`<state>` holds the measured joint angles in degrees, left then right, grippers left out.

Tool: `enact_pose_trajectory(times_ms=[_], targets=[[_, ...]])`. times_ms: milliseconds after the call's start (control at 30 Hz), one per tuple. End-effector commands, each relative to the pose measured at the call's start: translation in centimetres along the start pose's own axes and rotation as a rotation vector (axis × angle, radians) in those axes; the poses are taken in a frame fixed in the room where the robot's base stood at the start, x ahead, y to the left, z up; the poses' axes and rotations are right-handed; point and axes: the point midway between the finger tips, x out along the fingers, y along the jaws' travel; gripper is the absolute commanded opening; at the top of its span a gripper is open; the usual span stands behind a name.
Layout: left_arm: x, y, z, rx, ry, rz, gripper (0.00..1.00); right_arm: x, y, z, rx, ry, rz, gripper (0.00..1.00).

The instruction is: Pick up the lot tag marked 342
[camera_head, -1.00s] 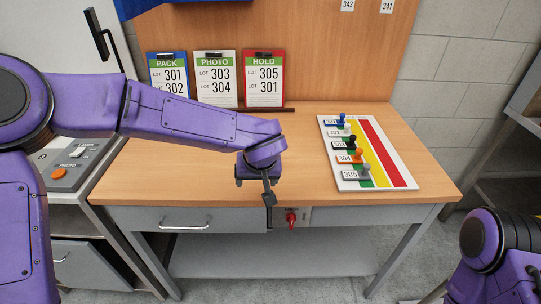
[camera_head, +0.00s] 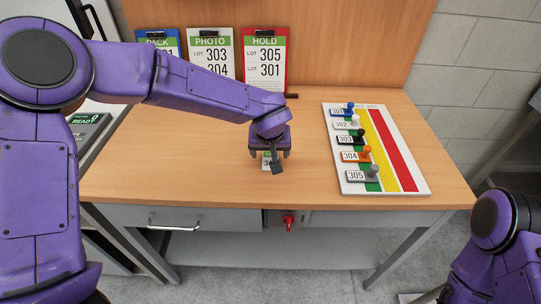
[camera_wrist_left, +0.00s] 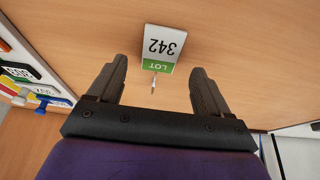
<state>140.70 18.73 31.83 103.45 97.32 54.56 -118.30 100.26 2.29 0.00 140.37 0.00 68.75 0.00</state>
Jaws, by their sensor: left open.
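The lot tag marked 342 (camera_wrist_left: 161,46) is a small white card with a green LOT band. In the left wrist view it lies on the wooden desk, upside down in the picture, ahead of and between the fingertips. In the head view the tag (camera_head: 267,163) is mostly hidden by my left gripper (camera_head: 269,154), which points down over it. My left gripper (camera_wrist_left: 156,78) is open and empty, with its two dark fingers apart. A short string or pin shows at the tag's green end. My right arm shows at the lower right, but its gripper is out of frame.
A white board (camera_head: 400,185) with coloured stripes, numbered tags and pegs lies on the desk (camera_head: 215,185) at the right. PACK, PHOTO and HOLD clipboards (camera_head: 265,58) lean at the back. A red key (camera_head: 288,222) sits at the front drawer. The desk left of the board is mostly clear.

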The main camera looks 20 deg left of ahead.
Motion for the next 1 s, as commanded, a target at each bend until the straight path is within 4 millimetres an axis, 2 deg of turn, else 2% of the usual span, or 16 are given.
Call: enact_pose_trajectory(times_ms=[100, 200, 767, 933, 1000], targets=[[1.9, 0.0, -0.1, 0.004, -0.001, -0.001, 0.79, -0.2, 0.0, -0.1, 0.000, 0.000, 0.000, 0.43], [2.7, 0.0, -0.1, 0.002, 0.000, 0.001, 0.79, -0.2, 0.0, -0.1, 0.000, 0.000, 0.000, 0.43], [2.8, 0.1, -0.1, 0.004, 0.000, 0.002, 0.79, -0.6, 0.1, -0.2, 0.000, 0.000, 0.000, 0.43], [2.9, 0.1, 0.0, 0.004, 0.000, 0.002, 0.23, -0.4, 0.0, -0.2, 0.000, 0.000, 0.000, 0.43], [2.9, 0.1, 0.0, 0.004, 0.000, 0.001, 0.19, -0.4, 0.0, -0.2, 0.000, 0.000, 0.000, 0.43]])
